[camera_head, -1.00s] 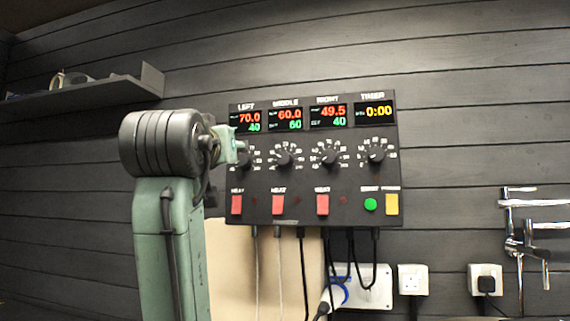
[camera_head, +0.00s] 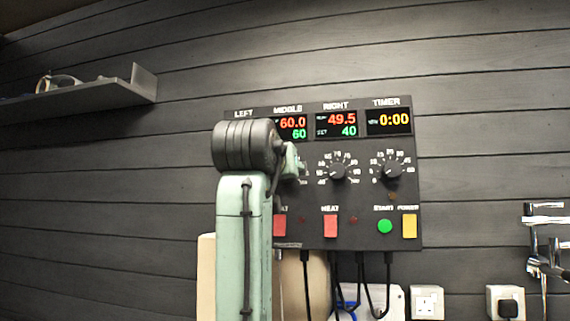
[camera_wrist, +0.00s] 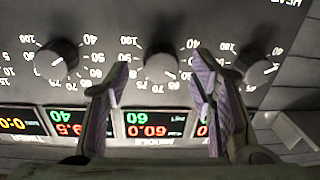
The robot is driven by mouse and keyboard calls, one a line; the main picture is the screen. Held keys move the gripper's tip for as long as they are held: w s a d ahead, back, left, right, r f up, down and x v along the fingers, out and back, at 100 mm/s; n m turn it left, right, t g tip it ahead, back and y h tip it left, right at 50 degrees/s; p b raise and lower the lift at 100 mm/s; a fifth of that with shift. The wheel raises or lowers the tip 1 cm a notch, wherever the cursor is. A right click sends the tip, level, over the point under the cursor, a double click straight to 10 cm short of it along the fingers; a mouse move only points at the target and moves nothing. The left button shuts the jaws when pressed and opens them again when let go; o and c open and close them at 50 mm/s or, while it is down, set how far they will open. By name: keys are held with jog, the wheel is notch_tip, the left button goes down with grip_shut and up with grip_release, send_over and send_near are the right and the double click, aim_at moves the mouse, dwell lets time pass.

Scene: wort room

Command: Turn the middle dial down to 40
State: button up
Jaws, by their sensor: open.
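The control panel (camera_head: 355,215) hangs on the wall. Its middle display (camera_head: 291,126) reads 60.0 in red over 60 in green. In the head view my gripper (camera_head: 291,160) is in front of the middle dial and hides most of it. The wrist view is upside down. There the middle dial (camera_wrist: 161,66), a round dark knob with a pale face, sits between the two spread fingers of my open gripper (camera_wrist: 161,72). Gaps show on both sides of the knob. I cannot tell whether the fingertips reach around it in depth.
The right dial (camera_head: 338,171) and timer dial (camera_head: 391,171) are right of my gripper. The left dial (camera_wrist: 261,66) shows beside a finger in the wrist view. Red heat switches (camera_head: 331,226), a green start button (camera_head: 385,226) and a yellow power switch (camera_head: 409,226) line the panel's bottom.

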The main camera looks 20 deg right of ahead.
jog(key=shift+x, duration=1)
jog(key=shift+c, duration=0.2)
jog(key=c, duration=1.1)
jog(key=shift+c, duration=0.2)
jog(key=shift+n, duration=0.4)
jog(key=n, duration=1)
jog(key=shift+r+n+g, duration=0.1)
jog(key=shift+n+g, duration=0.2)
jog(key=shift+n, duration=0.1)
jog(key=shift+a, duration=0.1)
